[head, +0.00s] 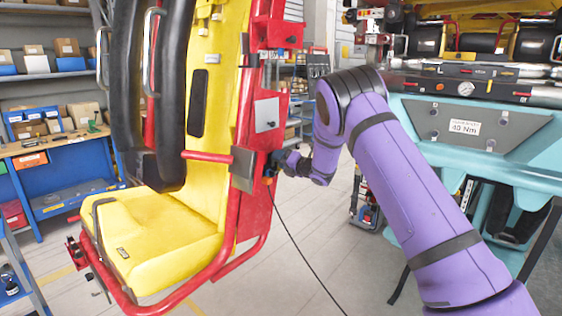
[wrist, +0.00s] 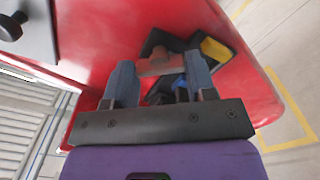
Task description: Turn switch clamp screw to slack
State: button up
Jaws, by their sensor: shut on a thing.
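In the wrist view, my gripper (wrist: 160,82) is shut on a short reddish-brown piece, which I take to be the clamp screw (wrist: 161,66). It spans between the two grey fingertips. Behind it sits a black switch housing (wrist: 190,47) with a yellow part (wrist: 215,50) at its right end. A small blue part (wrist: 181,92) shows between the fingers. All this sits at the red side panel (wrist: 110,30). In the head view, my gripper (head: 277,163) is at the red side of the seat frame, and the screw is hidden there. I cannot tell how tight the screw is.
The yellow seat (head: 150,240) with its black restraint pads fills the left. A black cable (head: 300,245) hangs to the floor from beside my gripper. A teal train car (head: 480,130) stands at the right. A workbench (head: 60,160) and shelves are behind at the left.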

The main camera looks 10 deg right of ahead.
jog(key=shift+f+n, duration=0.1)
jog(key=shift+n, duration=4.1)
jog(key=o, duration=0.9)
jog(key=shift+o, duration=0.2)
jog(key=v, duration=1.1)
